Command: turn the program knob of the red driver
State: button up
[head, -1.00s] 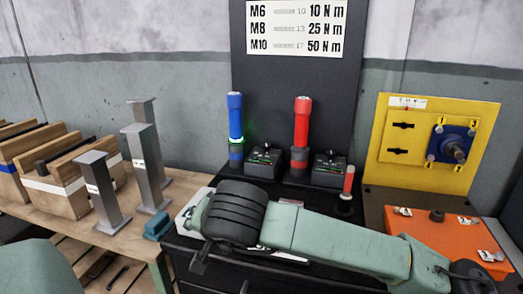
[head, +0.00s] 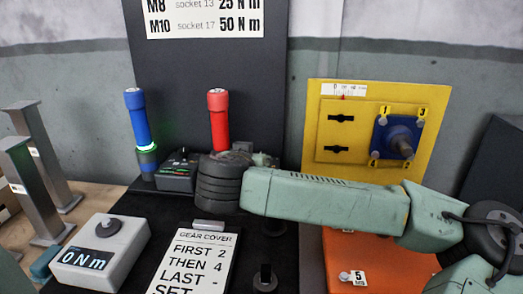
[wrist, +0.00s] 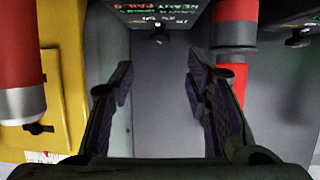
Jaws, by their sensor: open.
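The red driver (head: 219,118) stands upright against the black back panel in the head view, its lower end hidden by my arm. Its barrel also shows at the right of the wrist view (wrist: 236,25). Beside it in the wrist view is a dark control box (wrist: 165,12) with small coloured display text, seen upside down. A small dark program knob (wrist: 158,38) sits on this box. My gripper (wrist: 158,78) is open and empty, its fingers apart below the knob in the picture and not visibly touching it. In the head view my wrist hides the gripper and most of the box.
The blue driver (head: 139,120), with a green glow, and its control box (head: 178,170) stand left of the red driver. A yellow panel (head: 318,130) stands to the right. In the wrist view, a red-handled tool (wrist: 18,60) is close on the left. A grey 0 Nm box (head: 100,254) stands in front.

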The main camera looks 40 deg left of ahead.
jog(key=p+x, duration=0.3)
jog(key=x, duration=0.7)
jog(key=shift+w+f, duration=0.1)
jog(key=shift+c, duration=0.5)
